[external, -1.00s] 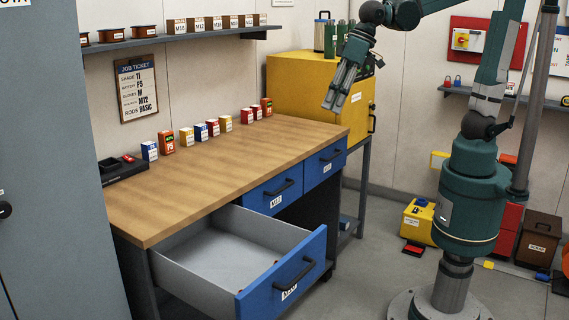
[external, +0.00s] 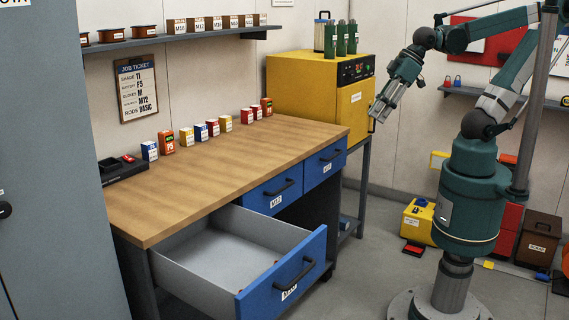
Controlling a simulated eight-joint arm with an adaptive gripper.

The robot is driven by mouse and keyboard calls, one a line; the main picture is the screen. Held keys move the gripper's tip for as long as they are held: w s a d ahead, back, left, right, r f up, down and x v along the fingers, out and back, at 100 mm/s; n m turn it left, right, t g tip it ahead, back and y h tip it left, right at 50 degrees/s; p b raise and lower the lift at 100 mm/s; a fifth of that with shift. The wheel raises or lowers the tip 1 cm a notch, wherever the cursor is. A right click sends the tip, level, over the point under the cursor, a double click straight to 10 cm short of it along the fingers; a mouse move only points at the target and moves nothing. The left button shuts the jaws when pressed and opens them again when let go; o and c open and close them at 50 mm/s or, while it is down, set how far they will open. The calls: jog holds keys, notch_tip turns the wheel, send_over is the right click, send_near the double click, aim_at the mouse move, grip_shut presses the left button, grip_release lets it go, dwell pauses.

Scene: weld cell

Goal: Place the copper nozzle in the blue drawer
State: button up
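A large blue-fronted drawer (external: 258,304) at the lower front of the workbench is pulled open. Its pale grey inside is mostly bare, with tiny reddish-brown spots near its edges that are too small to identify. Two smaller blue drawers, one labelled M12 (external: 262,203) and one to its right (external: 314,170), are shut under the bench top. I cannot make out a copper nozzle for certain. My gripper (external: 378,114) hangs in the air in front of the yellow cabinet, right of the bench, pointing down and left. Its finger gap is too small to judge, and no held object is discernible.
The wooden bench top (external: 235,165) has a row of small coloured boxes along its back and a black tray (external: 124,170) at left. A yellow oven-like cabinet (external: 300,98) carries green cylinders (external: 341,40). A shelf (external: 180,36) holds spools and labelled boxes.

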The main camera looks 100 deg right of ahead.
jog(key=shift+n+t, duration=0.3)
jog(key=shift+n, duration=0.2)
jog(key=shift+s+d+f, duration=0.2)
jog(key=shift+s+f, duration=0.25)
jog(key=shift+s, duration=0.15)
jog(key=shift+s+d+f, duration=0.25)
jog(key=shift+s+f, duration=0.2)
jog(key=shift+s, duration=0.2)
jog(key=shift+s+d+f, duration=0.2)
jog(key=shift+s+f, duration=0.25)
jog(key=shift+s, duration=0.15)
jog(key=shift+c, duration=0.4)
